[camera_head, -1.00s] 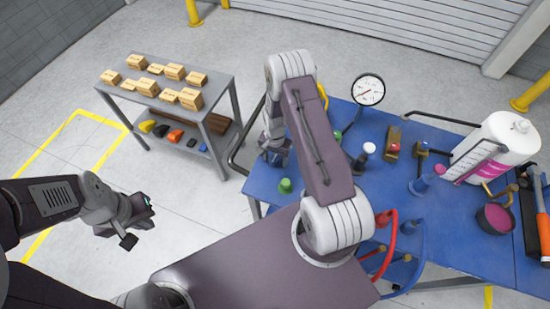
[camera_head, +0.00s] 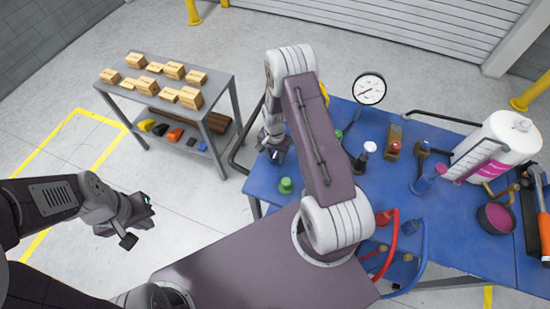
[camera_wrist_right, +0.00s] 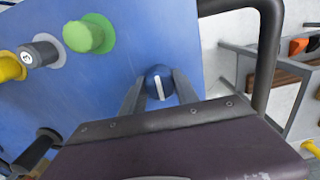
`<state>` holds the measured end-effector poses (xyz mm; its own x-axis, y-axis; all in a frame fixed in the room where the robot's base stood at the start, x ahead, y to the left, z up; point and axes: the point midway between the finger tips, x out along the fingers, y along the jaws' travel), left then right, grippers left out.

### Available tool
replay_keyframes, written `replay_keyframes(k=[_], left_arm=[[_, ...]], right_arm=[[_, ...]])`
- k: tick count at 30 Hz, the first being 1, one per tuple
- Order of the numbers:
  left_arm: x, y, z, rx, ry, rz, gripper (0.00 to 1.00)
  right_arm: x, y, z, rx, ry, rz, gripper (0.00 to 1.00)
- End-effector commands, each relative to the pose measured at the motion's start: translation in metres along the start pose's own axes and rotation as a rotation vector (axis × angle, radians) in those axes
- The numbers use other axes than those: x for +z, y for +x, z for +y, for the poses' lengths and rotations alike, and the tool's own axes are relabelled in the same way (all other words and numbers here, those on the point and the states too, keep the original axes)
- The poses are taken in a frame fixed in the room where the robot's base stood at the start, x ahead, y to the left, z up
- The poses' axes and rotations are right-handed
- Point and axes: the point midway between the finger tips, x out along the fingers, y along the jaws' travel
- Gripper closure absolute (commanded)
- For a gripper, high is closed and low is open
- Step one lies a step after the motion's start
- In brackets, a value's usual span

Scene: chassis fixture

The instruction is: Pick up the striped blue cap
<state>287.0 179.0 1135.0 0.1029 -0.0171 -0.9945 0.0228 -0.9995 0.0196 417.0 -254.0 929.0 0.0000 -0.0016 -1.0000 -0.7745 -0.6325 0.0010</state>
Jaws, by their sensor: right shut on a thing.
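The striped blue cap (camera_wrist_right: 159,83) is dark blue with a white stripe across its top. In the right wrist view it sits between the two fingers of my right gripper (camera_wrist_right: 160,88), which is shut on it. In the head view my right gripper (camera_head: 274,150) is over the left edge of the blue table (camera_head: 262,193), and the cap cannot be made out there. Whether the cap is clear of the table surface, I cannot tell. My left gripper (camera_head: 140,219) is open and empty over the floor, away from the table.
A green cap (camera_head: 286,186) stands near the gripped cap, with a grey cap (camera_wrist_right: 40,54) and a yellow one (camera_wrist_right: 10,66) beyond. A black rail (camera_wrist_right: 268,45) runs along the table edge. A gauge (camera_head: 369,89) and white tank (camera_head: 497,140) stand further right.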

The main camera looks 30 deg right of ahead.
Motion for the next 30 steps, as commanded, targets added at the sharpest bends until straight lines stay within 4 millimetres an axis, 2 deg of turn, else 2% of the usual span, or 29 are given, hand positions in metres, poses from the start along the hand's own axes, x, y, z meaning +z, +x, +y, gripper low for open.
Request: replay_keyframes(k=[4,12,18,23,30], left_arm=[[0.001,0.012,0.0,0.0,0.0,0.0,1.0],[0.003,0.031,-0.001,0.0,0.0,0.0,1.0],[0.004,0.04,-0.001,0.0,0.0,0.0,1.0],[0.004,0.042,-0.001,0.0,0.0,0.0,1.0],[0.004,0.042,-0.001,0.0,0.0,0.0,1.0]], right_arm=[[-0.001,-0.025,-0.001,-0.004,0.0,0.003,1.0],[-0.057,-0.059,0.031,-0.004,0.005,0.004,1.0],[-0.089,-0.083,0.05,-0.002,0.004,0.002,1.0],[-0.1,-0.092,0.057,-0.001,0.001,0.0,1.0],[-0.102,-0.094,0.058,0.0,-0.001,-0.001,1.0]])
